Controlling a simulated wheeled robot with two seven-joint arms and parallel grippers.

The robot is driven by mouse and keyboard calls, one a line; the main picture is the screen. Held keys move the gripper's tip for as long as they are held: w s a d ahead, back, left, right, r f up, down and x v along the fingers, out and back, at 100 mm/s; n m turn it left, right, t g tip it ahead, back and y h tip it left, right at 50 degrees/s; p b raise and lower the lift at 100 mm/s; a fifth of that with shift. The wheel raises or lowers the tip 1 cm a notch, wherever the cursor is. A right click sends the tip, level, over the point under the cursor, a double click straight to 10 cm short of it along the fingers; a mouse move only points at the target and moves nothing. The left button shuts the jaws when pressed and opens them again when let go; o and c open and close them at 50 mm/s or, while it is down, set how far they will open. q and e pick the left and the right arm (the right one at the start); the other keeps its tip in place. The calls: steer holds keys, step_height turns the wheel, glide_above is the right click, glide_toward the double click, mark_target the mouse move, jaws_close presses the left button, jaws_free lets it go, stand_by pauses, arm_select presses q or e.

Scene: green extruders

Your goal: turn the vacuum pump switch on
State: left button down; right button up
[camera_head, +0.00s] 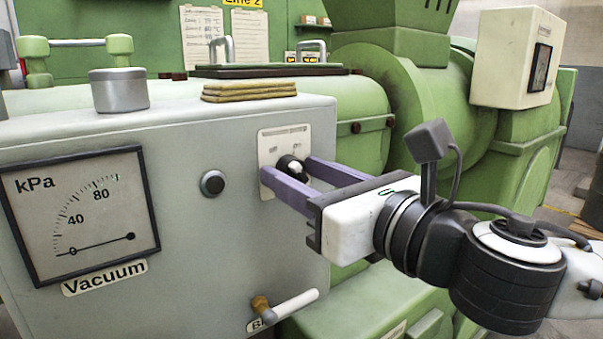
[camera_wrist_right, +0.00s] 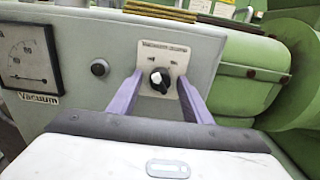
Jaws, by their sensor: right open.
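The vacuum pump switch (camera_head: 291,167) is a black rotary knob with a white mark on a pale label plate (camera_head: 285,141), on the grey box's front. In the right wrist view the knob (camera_wrist_right: 160,80) sits between two purple fingers. My right gripper (camera_head: 287,178) is open, with one finger on each side of the knob. I cannot tell whether either finger touches the knob. The vacuum gauge (camera_head: 82,212), marked kPa, has its needle lying low across the dial. My left gripper is not in view.
The grey box (camera_head: 200,260) also bears a round black button (camera_head: 213,183) and a valve with a white handle (camera_head: 297,303) low down. Folded yellow cloths (camera_head: 249,91) and a metal cylinder (camera_head: 119,90) sit on top. Green machinery (camera_head: 420,90) stands behind and right.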

steer(key=c, duration=1.1)
steer(key=shift+o, duration=0.2)
steer(key=shift+m, duration=0.4)
steer(key=shift+m+p, duration=0.35)
steer(key=shift+m, duration=0.75)
steer(key=m+p, duration=0.1)
steer(key=m, duration=0.3)
steer(key=shift+m, duration=0.3)
steer(key=m+p, duration=0.1)
steer(key=m, duration=0.2)
steer(key=shift+r, duration=0.1)
steer(key=shift+m+p, duration=0.5)
steer(key=shift+m, duration=1.1)
